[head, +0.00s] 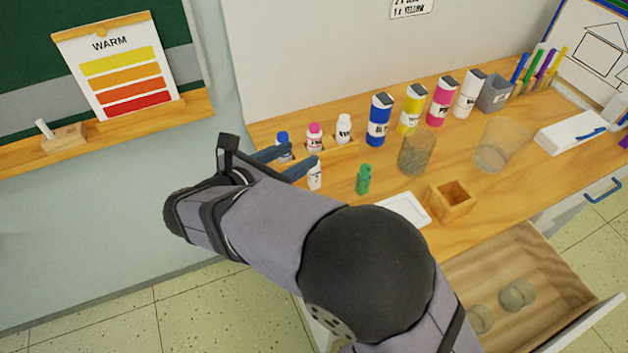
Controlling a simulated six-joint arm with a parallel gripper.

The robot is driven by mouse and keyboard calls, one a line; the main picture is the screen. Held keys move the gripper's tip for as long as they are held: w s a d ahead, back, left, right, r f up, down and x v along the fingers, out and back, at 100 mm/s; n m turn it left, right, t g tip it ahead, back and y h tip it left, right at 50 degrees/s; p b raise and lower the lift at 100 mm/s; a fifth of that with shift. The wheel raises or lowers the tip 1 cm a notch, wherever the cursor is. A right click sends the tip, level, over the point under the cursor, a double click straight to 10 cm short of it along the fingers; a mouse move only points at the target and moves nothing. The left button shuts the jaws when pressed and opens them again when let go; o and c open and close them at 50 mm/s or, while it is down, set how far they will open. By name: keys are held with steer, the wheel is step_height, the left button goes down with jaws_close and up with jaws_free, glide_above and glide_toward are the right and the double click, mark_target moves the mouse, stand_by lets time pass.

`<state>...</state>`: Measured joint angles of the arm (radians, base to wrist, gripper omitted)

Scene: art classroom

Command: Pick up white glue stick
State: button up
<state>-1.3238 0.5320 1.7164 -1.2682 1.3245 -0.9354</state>
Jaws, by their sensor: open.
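A small white upright item with a dark mark (315,179), which looks like the white glue stick, stands near the left end of the wooden counter. My gripper (303,155) reaches in from the left with its two blue fingers spread and nothing visible between them. The nearer finger overlaps the top of the white item, so its upper end is hidden. I cannot tell whether they touch. The farther finger partly covers a blue-capped bottle (284,142).
A pink bottle (314,138) and white bottle (343,130) stand behind, by a wooden rack. A green item (363,179), glass cup (416,155), white tray (409,207) and wooden box (451,201) are to the right. An open drawer (520,275) juts out below.

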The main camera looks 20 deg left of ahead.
mark_target(314, 178)
steer(key=shift+w+d+f+p, duration=0.3)
steer(key=shift+w+f, duration=0.85)
steer(key=shift+f, duration=0.3)
steer(key=shift+w+d+f+p, duration=0.25)
steer(key=shift+w+f, duration=0.85)
steer(key=shift+f, duration=0.3)
steer(key=shift+w+d+f+p, duration=0.3)
steer(key=shift+w+f, duration=0.85)
steer(key=shift+f, duration=0.3)
steer(key=shift+c, duration=0.4)
steer(key=c, duration=1)
